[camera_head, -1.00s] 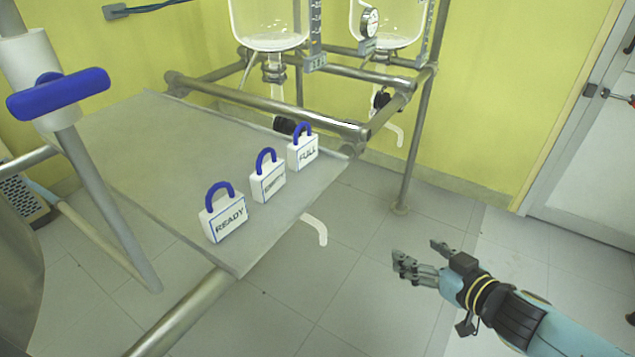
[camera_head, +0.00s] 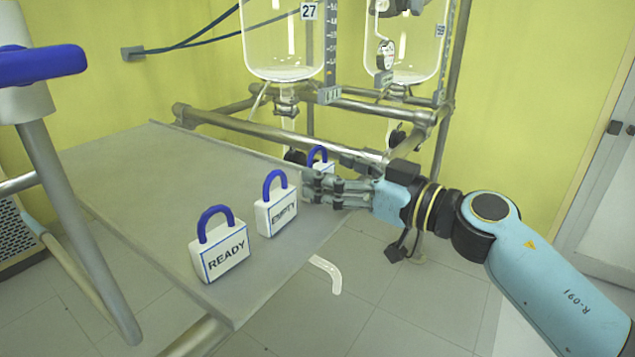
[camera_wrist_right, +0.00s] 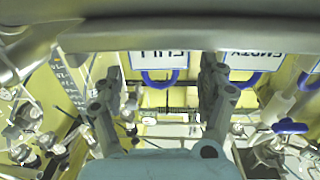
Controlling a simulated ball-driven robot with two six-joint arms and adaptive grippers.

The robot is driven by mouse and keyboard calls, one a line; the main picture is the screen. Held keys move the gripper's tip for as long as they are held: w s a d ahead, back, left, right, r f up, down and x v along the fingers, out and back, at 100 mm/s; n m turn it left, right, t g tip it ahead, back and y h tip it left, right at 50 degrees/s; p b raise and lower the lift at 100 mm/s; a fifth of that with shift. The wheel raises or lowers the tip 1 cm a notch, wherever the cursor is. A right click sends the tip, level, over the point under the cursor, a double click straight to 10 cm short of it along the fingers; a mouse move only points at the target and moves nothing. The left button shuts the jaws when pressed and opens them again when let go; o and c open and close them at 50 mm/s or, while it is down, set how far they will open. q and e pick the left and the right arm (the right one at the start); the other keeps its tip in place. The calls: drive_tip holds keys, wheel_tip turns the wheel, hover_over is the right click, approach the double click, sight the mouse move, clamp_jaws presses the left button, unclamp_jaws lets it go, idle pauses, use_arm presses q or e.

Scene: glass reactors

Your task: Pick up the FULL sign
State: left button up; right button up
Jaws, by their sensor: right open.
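The FULL sign (camera_head: 321,167) is a white block with a blue loop handle, at the far right corner of the grey table. My right gripper (camera_head: 322,180) is open in front of it and hides most of its face in the head view. In the right wrist view the FULL sign (camera_wrist_right: 160,60) appears upside down, its blue loop lying between the two spread fingers (camera_wrist_right: 160,80). The fingers are not closed on it. My left gripper is not in view.
The EMPTY sign (camera_head: 277,215) stands just left of my right fingers, and the READY sign (camera_head: 220,256) stands nearer the front. A metal rail (camera_head: 270,130) and glass reactors (camera_head: 285,45) are behind. The table's left part (camera_head: 150,190) is clear.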

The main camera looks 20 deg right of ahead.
drive_tip(key=shift+f+x, duration=0.2)
drive_tip(key=shift+x, duration=0.65)
drive_tip(key=shift+w+a+r, duration=0.1)
drive_tip(key=shift+w+a, duration=0.2)
drive_tip(key=shift+w, duration=0.1)
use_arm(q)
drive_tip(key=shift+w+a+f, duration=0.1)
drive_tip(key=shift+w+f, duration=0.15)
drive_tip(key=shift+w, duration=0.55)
use_arm(e)
drive_tip(key=c, duration=0.9)
drive_tip(key=shift+c, duration=0.2)
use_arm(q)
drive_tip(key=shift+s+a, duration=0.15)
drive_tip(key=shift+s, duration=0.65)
